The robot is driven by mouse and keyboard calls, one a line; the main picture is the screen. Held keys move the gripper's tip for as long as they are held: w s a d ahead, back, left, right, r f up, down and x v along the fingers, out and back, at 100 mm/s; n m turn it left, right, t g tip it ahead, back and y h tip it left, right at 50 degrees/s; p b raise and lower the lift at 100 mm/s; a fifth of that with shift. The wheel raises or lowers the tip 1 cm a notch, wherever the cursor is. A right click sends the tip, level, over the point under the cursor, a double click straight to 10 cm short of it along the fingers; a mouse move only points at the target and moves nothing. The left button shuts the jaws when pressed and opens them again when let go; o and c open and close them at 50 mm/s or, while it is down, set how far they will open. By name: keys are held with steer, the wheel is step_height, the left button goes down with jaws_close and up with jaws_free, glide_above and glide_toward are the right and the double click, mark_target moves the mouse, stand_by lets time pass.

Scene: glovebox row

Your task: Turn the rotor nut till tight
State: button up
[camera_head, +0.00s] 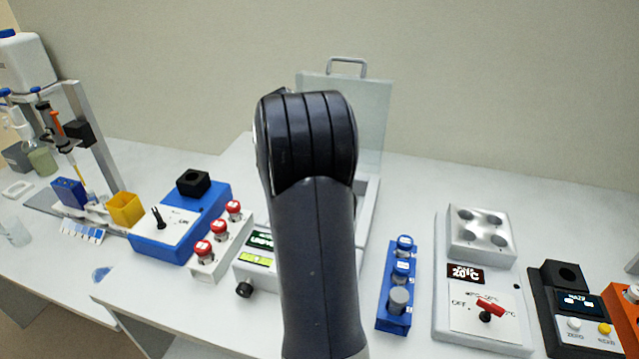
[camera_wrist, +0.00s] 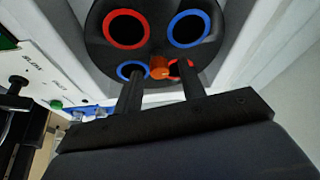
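The rotor (camera_wrist: 158,30) shows in the wrist view as a dark round disc with red-ringed and blue-ringed holes. The rotor nut (camera_wrist: 160,68) is a small orange knob at the rotor's middle. My gripper (camera_wrist: 159,76) is open, its two dark fingers standing on either side of the nut with a visible gap at each side. How far down the fingertips reach is hard to tell. In the head view my arm hides the rotor, the nut and the gripper. The centrifuge (camera_head: 259,274) shows its front with a green display and a dark knob; its clear lid (camera_head: 373,115) stands raised.
Left of the centrifuge are a rack of red-capped vials (camera_head: 203,262) and a blue device (camera_head: 165,240). Right of it are a blue rack of blue-capped vials (camera_head: 390,325) and a white heater block (camera_head: 450,285) with a red switch. A black device (camera_head: 562,310) stands farther right.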

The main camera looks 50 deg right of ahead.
steer(key=v, duration=1)
steer(key=shift+w+r+p, duration=0.2)
steer(key=shift+r+p, duration=0.1)
steer(key=shift+r, duration=0.05)
stand_by(0.3)
steer(key=x, duration=1)
steer(key=shift+s+f+b, duration=0.25)
steer(key=shift+f+b, duration=0.05)
steer(key=shift+f, duration=0.05)
steer(key=v, duration=1.1)
steer(key=x, duration=1.1)
steer(key=shift+f, duration=0.1)
steer(key=shift+n, duration=0.8)
